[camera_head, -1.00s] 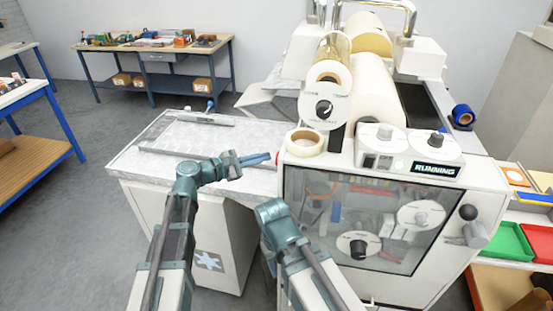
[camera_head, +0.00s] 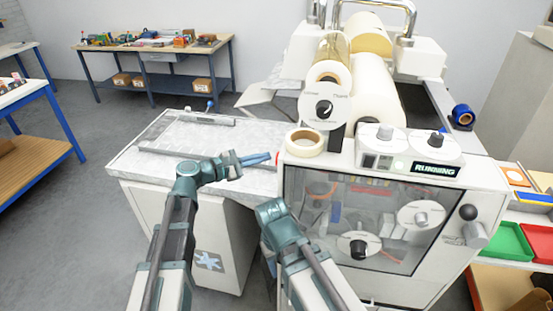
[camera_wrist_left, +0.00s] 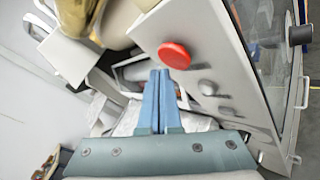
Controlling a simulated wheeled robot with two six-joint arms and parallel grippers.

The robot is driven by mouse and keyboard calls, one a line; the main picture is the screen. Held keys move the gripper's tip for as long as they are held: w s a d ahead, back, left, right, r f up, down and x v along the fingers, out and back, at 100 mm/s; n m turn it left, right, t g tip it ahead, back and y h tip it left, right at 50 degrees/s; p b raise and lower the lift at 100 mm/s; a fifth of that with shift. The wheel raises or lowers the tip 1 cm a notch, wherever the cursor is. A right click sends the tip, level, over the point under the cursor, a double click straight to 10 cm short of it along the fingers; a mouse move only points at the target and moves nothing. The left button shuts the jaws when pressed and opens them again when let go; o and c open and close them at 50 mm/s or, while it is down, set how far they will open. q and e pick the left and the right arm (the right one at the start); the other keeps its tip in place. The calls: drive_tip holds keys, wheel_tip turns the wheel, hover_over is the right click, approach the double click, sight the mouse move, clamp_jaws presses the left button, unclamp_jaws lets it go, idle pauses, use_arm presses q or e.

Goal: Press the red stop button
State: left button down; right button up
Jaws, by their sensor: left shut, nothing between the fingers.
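The red stop button (camera_wrist_left: 174,56) is a round red cap on the side panel of the white machine. In the head view only a sliver of red shows by the machine's left edge, next to my left fingertips. My left gripper (camera_head: 268,157) is shut and empty, with its blue fingers pointing at that edge. In the left wrist view its fingertips (camera_wrist_left: 160,73) are just below and left of the button in the picture; I cannot tell whether they touch it. My right arm (camera_head: 272,211) is in front of the machine; its fingers are not visible.
The machine's display (camera_head: 435,169) reads RUNNING. A tape roll (camera_head: 305,142) lies on the machine's top near the left gripper. A pale worktable (camera_head: 180,140) lies under the left gripper. Red and green trays (camera_head: 508,243) stand at the right. A bench (camera_head: 152,50) is at the back.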

idle(0.4)
use_arm(q)
drive_tip(key=shift+s+d, duration=0.15)
drive_tip(key=shift+d, duration=0.25)
drive_tip(key=shift+s+d, duration=0.15)
drive_tip(key=shift+d, duration=0.25)
idle(0.6)
idle(0.4)
drive_tip(key=shift+w+a, duration=0.25)
drive_tip(key=shift+a, duration=0.55)
drive_tip(key=a, duration=0.1)
drive_tip(key=w+a, duration=0.1)
drive_tip(key=a, duration=0.2)
drive_tip(key=shift+w+a, duration=0.3)
drive_tip(key=shift+a, duration=0.05)
idle(0.5)
